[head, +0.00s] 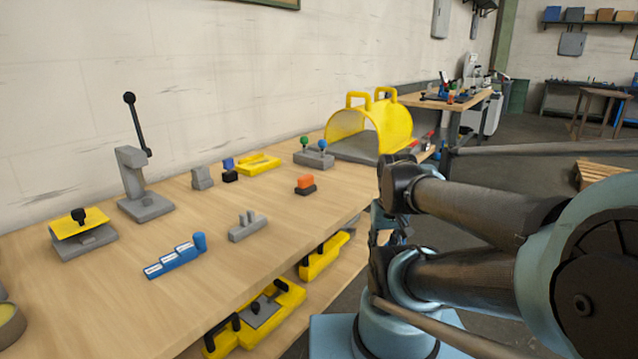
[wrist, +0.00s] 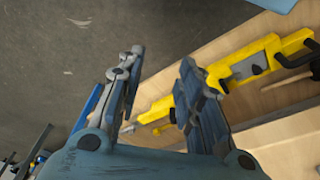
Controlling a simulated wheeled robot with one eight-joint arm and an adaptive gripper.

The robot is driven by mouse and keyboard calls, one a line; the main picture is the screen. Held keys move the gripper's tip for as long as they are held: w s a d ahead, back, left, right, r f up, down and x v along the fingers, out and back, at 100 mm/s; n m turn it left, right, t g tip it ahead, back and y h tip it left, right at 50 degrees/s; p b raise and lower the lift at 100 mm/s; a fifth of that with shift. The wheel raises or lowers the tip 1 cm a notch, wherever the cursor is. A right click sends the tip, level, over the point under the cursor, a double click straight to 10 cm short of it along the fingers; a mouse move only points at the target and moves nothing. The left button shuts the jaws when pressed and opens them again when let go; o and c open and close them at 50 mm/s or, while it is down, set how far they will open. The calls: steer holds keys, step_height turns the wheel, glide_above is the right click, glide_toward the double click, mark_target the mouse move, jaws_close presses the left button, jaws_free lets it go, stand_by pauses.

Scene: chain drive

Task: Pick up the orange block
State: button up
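The orange block (head: 305,181) sits on a dark base on the wooden table, right of the middle of the tabletop in the head view. It is not visible in the wrist view. My gripper (wrist: 158,72) shows in the wrist view with its two fingers spread apart and nothing between them. It points down past the table's edge, with grey floor beneath. In the head view my arm is at the right, off the table's front edge, apart from the orange block, and the fingers are hard to make out there.
On the wooden table (head: 125,290), a grey pegged block (head: 248,227) and a blue stepped block (head: 174,260) stand in front. A yellow guard (head: 395,125) and a grey base with green and blue knobs (head: 314,158) stand behind. Yellow parts (head: 262,315) lie on the lower shelf.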

steer(key=shift+w, duration=0.15)
steer(key=o, duration=0.4)
steer(key=shift+r, duration=0.15)
step_height(320, 180, up, 25)
steer(key=n+g, duration=0.2)
steer(key=n, duration=2.6)
glide_above(306, 176)
steer(key=f, duration=1.7)
steer(key=shift+w+a+f, duration=0.1)
steer(key=shift+w+f, duration=0.05)
steer(key=shift+w, duration=0.05)
